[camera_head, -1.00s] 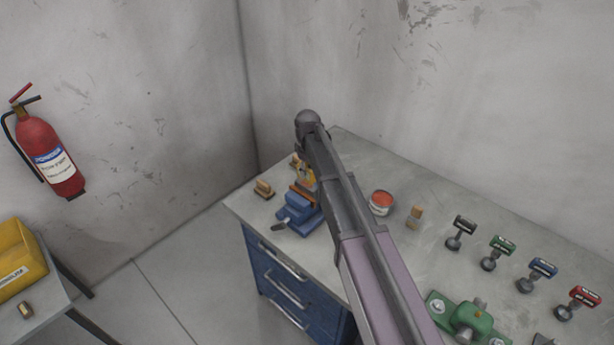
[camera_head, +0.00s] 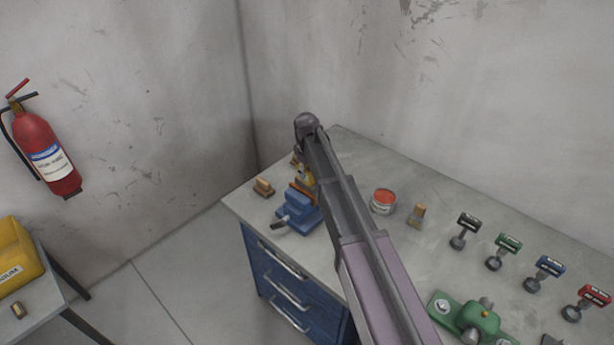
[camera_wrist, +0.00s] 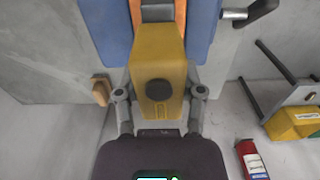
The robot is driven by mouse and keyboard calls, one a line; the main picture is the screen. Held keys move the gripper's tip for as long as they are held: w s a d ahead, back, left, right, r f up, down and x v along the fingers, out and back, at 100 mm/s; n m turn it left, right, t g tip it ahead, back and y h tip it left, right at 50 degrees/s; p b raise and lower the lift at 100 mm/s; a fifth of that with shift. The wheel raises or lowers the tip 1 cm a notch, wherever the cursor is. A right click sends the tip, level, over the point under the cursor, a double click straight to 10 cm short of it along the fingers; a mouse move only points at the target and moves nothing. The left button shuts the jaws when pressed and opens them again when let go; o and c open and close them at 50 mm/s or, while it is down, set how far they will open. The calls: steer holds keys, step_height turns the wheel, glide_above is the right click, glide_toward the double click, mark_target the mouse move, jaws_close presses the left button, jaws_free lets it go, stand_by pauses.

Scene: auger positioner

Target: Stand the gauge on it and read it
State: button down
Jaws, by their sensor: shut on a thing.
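A yellow block with a dark round knob, apparently the gauge, is between my gripper's fingers (camera_wrist: 160,100) in the wrist view; its face (camera_wrist: 158,58) is toward the camera. My gripper is shut on it. The blue vise (camera_head: 298,212) stands at the bench's left end and also shows behind the block in the wrist view (camera_wrist: 203,35). An orange piece (camera_head: 301,192) is at the vise jaws; its edges show beside the block (camera_wrist: 181,12). In the head view my arm hides most of the gripper, and a bit of yellow (camera_head: 304,174) shows above the vise. Contact between block and orange piece cannot be told.
A wooden-handled brush (camera_head: 263,187) lies left of the vise. A red-topped tin (camera_head: 383,201), a small tan block (camera_head: 417,214), several posts with coloured labels (camera_head: 508,243) and a green fixture (camera_head: 478,318) stand to the right. A yellow bin (camera_head: 17,262) is on another table.

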mark_target(307, 168)
steer(key=shift+f, duration=0.2)
stand_by(0.3)
steer(key=shift+c, duration=1)
jaws_free()
steer(key=shift+r, duration=0.2)
step_height(307, 168, up, 12)
steer(key=p, duration=1.2)
steer(key=s+d+m, duration=1)
steer(key=s+d, duration=1.3)
steer(key=s, duration=0.3)
